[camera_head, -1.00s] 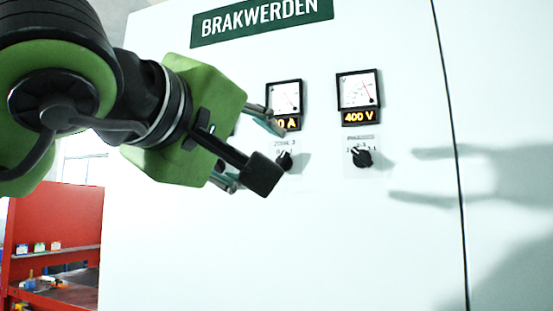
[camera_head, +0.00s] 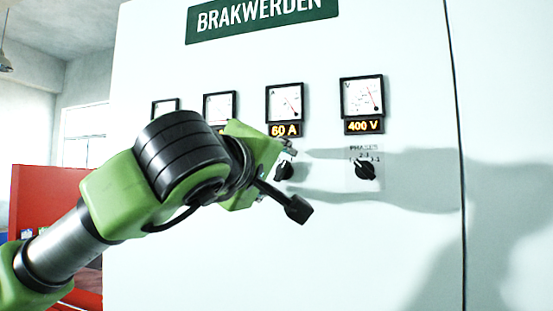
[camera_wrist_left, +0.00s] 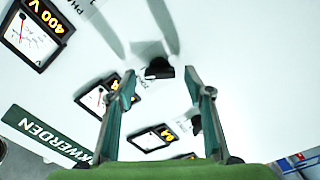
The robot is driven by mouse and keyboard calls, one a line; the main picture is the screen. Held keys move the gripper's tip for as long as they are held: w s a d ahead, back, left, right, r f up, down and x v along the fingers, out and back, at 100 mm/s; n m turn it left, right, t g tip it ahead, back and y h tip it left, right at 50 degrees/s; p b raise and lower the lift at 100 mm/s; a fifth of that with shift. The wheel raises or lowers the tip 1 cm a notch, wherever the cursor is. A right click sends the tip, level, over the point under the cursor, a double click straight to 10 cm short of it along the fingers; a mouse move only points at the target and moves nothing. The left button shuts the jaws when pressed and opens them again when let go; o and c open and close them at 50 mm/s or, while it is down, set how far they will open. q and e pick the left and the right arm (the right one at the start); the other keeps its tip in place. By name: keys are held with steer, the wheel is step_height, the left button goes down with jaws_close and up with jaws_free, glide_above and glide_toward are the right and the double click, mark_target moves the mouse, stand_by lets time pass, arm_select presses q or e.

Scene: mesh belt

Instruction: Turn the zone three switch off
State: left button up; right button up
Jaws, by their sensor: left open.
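The zone three switch (camera_head: 284,172) is a black rotary knob on the white cabinet, below the meter reading 60 A (camera_head: 285,130). The left gripper's forearm and palm partly hide its surroundings, and its label is covered. My left gripper (camera_head: 279,171) is open at the panel, reaching in from the left. In the left wrist view the switch (camera_wrist_left: 160,69) shows ahead between the two spread fingertips (camera_wrist_left: 167,88), with nothing held. I cannot tell the knob's exact setting. My right gripper is not in view.
A phases knob (camera_head: 365,170) sits to the right under the 400 V meter (camera_head: 362,97). Another black knob (camera_wrist_left: 196,122) is partly behind a finger in the left wrist view. A red shelf unit (camera_head: 45,205) stands at the far left. The panel's right side is clear.

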arm_select(q)
steer(key=shift+w, duration=0.2)
steer(key=shift+c, duration=0.3)
steer(key=c, duration=1)
steer(key=shift+c, duration=0.2)
